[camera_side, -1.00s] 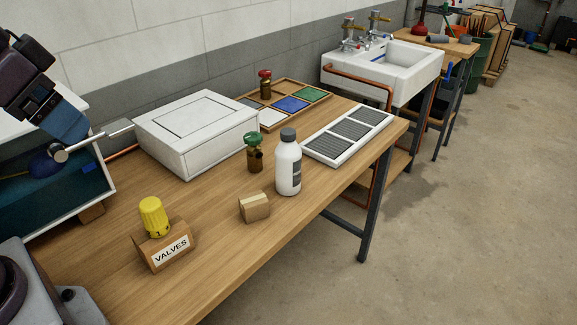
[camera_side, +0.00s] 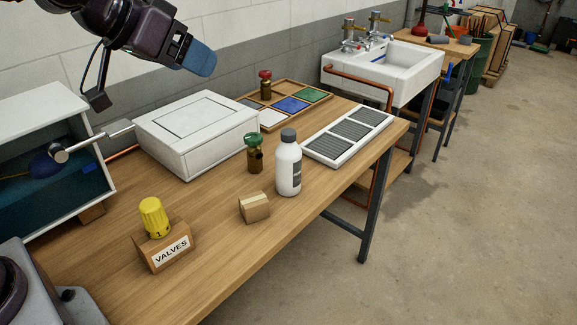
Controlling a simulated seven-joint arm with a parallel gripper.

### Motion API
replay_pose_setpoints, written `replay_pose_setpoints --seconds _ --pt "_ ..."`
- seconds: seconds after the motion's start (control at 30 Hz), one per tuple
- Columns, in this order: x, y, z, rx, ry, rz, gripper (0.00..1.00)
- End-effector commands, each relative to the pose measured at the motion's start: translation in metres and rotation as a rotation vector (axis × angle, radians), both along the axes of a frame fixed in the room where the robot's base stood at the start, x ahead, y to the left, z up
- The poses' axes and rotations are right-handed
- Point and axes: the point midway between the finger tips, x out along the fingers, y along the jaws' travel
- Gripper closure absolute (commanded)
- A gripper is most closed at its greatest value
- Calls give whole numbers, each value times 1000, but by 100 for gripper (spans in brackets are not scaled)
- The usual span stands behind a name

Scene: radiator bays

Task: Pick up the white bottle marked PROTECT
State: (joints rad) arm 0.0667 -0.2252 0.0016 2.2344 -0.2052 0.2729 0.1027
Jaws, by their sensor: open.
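A white bottle (camera_side: 288,168) with a dark grey cap stands upright on the wooden bench, near its right front edge. It has a dark label on its side, too small to read. My gripper (camera_side: 203,62) is at the upper left, high above the white box and well apart from the bottle. It is open and empty, and its blue fingers point right and slightly down.
The white lidded box (camera_side: 197,132) and VALVES box (camera_side: 165,250) stand further left.

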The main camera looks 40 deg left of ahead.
Motion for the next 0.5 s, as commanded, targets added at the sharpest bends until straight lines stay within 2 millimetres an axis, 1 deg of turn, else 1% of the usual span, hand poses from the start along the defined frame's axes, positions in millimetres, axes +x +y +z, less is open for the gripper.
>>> replay_pose_setpoints --seconds 0.03,0.07,0.1,0.13,0.2,0.27,0.3,0.37,0.4,0.47,0.5 --pt "28 -4 -6 -11 -42 11 33" --pt "42 -6 -8 -15 -73 21 33" --pt "62 -8 -12 -19 -115 35 33" --pt "76 -9 -15 -21 -148 49 33" --pt "107 -11 -25 -20 -219 82 33" --pt "131 -12 -36 -15 -280 116 33" --pt "146 -12 -45 -7 -319 139 33" --pt "166 -11 -59 9 -378 180 33" --pt "178 -10 -70 24 -414 207 33" --pt "192 -9 -88 50 -470 250 33" --pt "200 -7 -100 70 -505 277 33"
